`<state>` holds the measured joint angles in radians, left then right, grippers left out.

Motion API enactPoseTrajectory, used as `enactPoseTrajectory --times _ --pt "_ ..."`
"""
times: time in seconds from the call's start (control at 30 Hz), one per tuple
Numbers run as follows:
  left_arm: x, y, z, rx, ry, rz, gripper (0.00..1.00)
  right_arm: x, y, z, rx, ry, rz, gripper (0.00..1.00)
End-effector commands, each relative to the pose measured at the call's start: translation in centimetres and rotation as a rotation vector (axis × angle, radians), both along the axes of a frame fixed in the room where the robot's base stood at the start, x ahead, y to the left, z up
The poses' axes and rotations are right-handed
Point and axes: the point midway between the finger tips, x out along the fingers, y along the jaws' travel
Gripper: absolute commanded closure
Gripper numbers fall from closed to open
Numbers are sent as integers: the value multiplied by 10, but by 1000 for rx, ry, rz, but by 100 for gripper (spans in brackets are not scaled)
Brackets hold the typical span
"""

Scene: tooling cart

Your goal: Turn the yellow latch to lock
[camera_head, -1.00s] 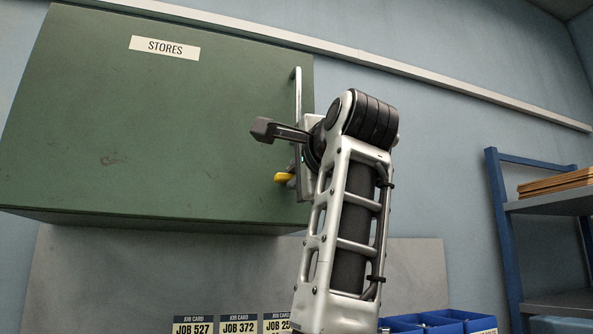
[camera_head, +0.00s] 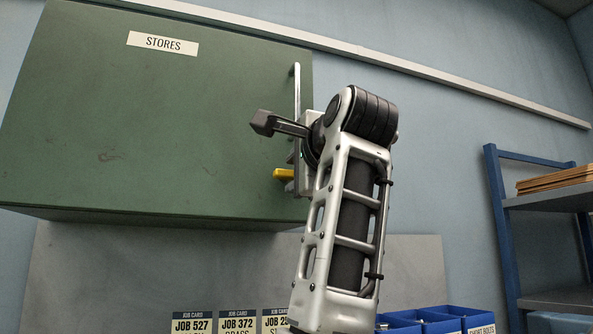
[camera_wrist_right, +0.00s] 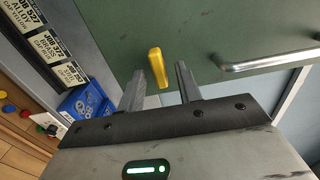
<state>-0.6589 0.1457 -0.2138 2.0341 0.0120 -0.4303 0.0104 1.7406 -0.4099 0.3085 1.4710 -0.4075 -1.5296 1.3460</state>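The yellow latch (camera_head: 284,174) is on the green cabinet door (camera_head: 160,120), near its right edge and below the vertical bar handle (camera_head: 297,95). In the right wrist view the latch (camera_wrist_right: 157,67) appears as a short yellow lever. My right gripper (camera_wrist_right: 159,71) is open, with one finger on each side of the latch and a visible gap on both sides. I cannot tell whether the fingertips reach past its face. My left gripper is not in view.
The bar handle (camera_wrist_right: 270,59) runs close to the right finger in the wrist view. Below the cabinet are job cards (camera_head: 238,322) and blue bins (camera_head: 440,318). A blue-framed shelf (camera_head: 500,220) stands at the right. The wall between is clear.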

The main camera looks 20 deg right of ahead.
Motion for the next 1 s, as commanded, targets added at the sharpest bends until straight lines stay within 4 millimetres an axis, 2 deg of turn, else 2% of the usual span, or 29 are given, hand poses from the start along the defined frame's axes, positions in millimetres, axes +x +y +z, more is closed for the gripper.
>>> enactPoseTrajectory --times 0.13,0.23,0.4,0.7,0.83,1.0 --pt "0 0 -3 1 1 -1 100 -5 0 -1 -1 -1 0 65" --pt "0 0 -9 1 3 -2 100 -19 -1 -1 -1 -4 -1 65" --pt "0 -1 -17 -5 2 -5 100 -57 -2 -3 0 -8 0 65" --pt "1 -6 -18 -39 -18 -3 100 -127 -4 -1 0 -6 0 65" --pt "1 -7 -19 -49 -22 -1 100 -146 -5 -1 0 -3 0 65" --pt "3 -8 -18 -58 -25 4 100 -158 -5 0 0 -2 0 65"
